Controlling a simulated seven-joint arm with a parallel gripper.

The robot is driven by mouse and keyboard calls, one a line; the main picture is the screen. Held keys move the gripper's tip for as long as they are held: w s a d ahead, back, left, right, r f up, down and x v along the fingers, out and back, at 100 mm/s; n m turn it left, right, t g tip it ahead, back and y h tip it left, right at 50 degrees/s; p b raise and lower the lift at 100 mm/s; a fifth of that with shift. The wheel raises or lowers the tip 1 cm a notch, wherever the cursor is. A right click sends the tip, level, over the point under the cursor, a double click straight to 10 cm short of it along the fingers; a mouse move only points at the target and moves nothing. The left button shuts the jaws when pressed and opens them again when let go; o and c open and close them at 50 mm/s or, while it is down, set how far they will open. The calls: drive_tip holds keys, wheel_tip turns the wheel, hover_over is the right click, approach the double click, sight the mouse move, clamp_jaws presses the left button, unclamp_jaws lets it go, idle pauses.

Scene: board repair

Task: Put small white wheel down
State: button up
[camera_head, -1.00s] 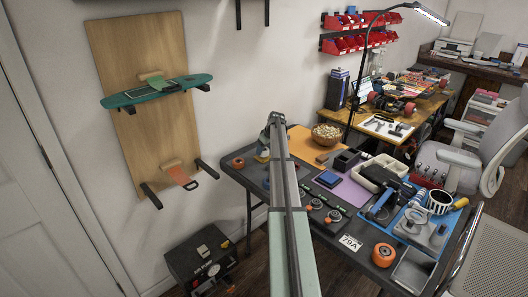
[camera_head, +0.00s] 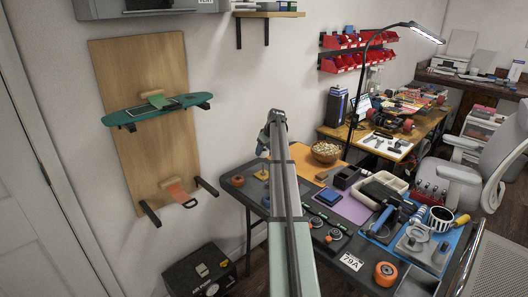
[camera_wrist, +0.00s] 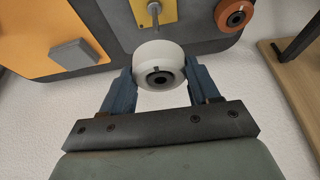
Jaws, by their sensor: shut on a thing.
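The small white wheel (camera_wrist: 158,66) is held between the two blue fingers of my gripper (camera_wrist: 160,82) in the wrist view. Its dark hub faces the camera. The fingers are shut on its left and right sides. The wheel appears in front of the dark table's edge, with a yellow piece bearing a metal pin (camera_wrist: 153,14) just beyond it. I cannot tell its height or whether it touches anything. In the head view my arm hides most of this area, and the wheel cannot be made out.
An orange wheel (camera_wrist: 235,14) lies on the dark table near its edge. A grey block (camera_wrist: 74,53) rests on the orange mat (camera_wrist: 28,38). Tools and trays crowd the table's right side in the head view.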

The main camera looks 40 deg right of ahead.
drive_tip(key=shift+a, duration=0.1)
drive_tip(key=s+a+f+n+y, duration=0.1)
drive_tip(key=s+a+n, duration=0.15)
drive_tip(key=a, duration=0.35)
drive_tip(key=s+a+f+n+y, duration=0.1)
drive_tip(key=s+a+n, duration=0.1)
drive_tip(key=s+a, duration=0.3)
drive_tip(key=f, duration=0.6)
drive_tip(key=w+a+f, duration=0.1)
drive_tip(key=f, duration=0.2)
drive_tip(key=shift+f, duration=0.4)
drive_tip(key=shift+f, duration=0.15)
drive_tip(key=o, duration=1.1)
drive_tip(key=v, duration=1.2)
drive_tip(key=shift+w+a+r, duration=0.15)
drive_tip(key=shift+r, duration=0.1)
